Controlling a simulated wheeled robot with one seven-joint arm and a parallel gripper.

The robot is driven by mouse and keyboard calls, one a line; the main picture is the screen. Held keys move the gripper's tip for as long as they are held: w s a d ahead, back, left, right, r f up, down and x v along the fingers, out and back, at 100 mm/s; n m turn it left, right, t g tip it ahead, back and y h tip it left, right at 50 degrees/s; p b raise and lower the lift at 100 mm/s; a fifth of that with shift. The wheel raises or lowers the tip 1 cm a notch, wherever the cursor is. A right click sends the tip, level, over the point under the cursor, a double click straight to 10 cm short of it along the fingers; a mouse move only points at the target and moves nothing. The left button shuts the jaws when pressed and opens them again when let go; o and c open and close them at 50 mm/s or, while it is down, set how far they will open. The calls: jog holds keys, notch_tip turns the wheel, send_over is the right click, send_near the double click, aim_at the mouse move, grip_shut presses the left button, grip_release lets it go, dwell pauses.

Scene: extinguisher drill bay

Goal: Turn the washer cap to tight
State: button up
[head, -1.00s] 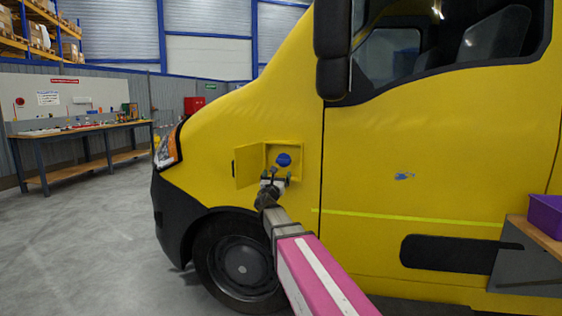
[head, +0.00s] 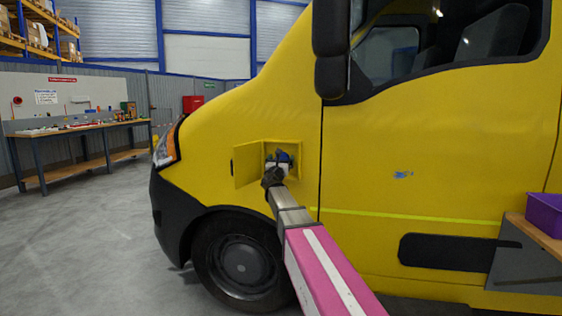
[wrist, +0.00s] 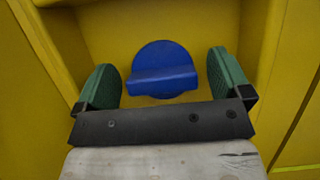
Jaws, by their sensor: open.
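The blue washer cap (wrist: 162,68) is round with a raised grip bar across it, which looks close to level in the wrist view. It sits in a yellow recess in the van's side and is partly hidden by my gripper in the head view (head: 284,156). My gripper (wrist: 168,78) is open, with one green-padded finger on each side of the cap and a gap to it on both sides. In the head view my gripper (head: 278,163) is at the recess mouth. I cannot tell any tight marking.
The yellow flap (head: 247,165) stands open on the left of the recess. The recess walls (wrist: 262,40) are close around the fingers. A purple bin (head: 545,215) sits on a shelf at the right. The floor at the left is clear.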

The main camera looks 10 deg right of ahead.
jog(key=c, duration=0.9)
jog(key=shift+c, duration=0.2)
jog(key=shift+m, duration=0.4)
jog(key=m+g+h, duration=0.1)
jog(key=m, duration=0.2)
jog(key=m+g+h, duration=0.1)
jog(key=m+h, duration=0.1)
jog(key=m, duration=0.1)
jog(key=m+g+h, duration=0.1)
jog(key=m, duration=0.2)
jog(key=m+g, duration=0.1)
jog(key=m, duration=0.2)
jog(key=shift+d+h, duration=0.15)
jog(key=shift+h, duration=0.25)
jog(key=m+g, duration=0.1)
jog(key=m, duration=0.1)
jog(key=m+g, duration=0.1)
jog(key=m, duration=0.2)
jog(key=shift+s+f+m+g, duration=0.1)
jog(key=shift+m+g, duration=0.2)
jog(key=shift+g, duration=0.1)
jog(key=shift+f+m+g, duration=0.1)
jog(key=shift+m+g, duration=0.5)
jog(key=shift+m, duration=1.5)
